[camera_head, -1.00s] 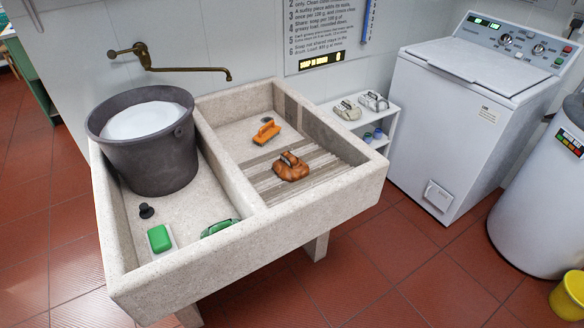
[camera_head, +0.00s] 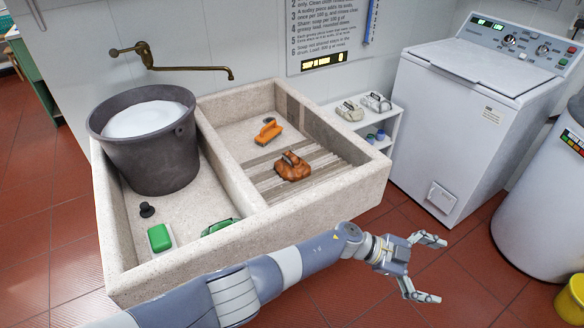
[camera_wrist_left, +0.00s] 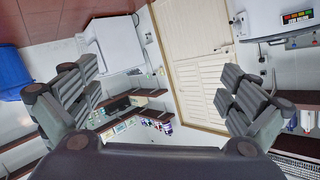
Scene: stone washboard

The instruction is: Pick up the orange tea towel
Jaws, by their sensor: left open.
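The orange tea towel (camera_head: 292,167) lies crumpled on the ribbed washboard slope in the right basin of the stone sink (camera_head: 330,192). My left arm reaches across the front of the sink from the lower left. Its gripper (camera_head: 432,268) is open and empty, over the floor to the right of the sink and apart from the towel. In the left wrist view the gripper (camera_wrist_left: 160,95) has its fingers spread wide, facing a door and shelves. The towel is not visible in that view. My right gripper is not in view.
An orange brush (camera_head: 267,131) lies behind the towel. The left basin holds a dark bucket (camera_head: 150,160), a green block (camera_head: 159,238), a dark plug (camera_head: 147,210) and another green item (camera_head: 218,227). A low white shelf (camera_head: 388,122) and washing machine (camera_head: 455,95) stand to the right.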

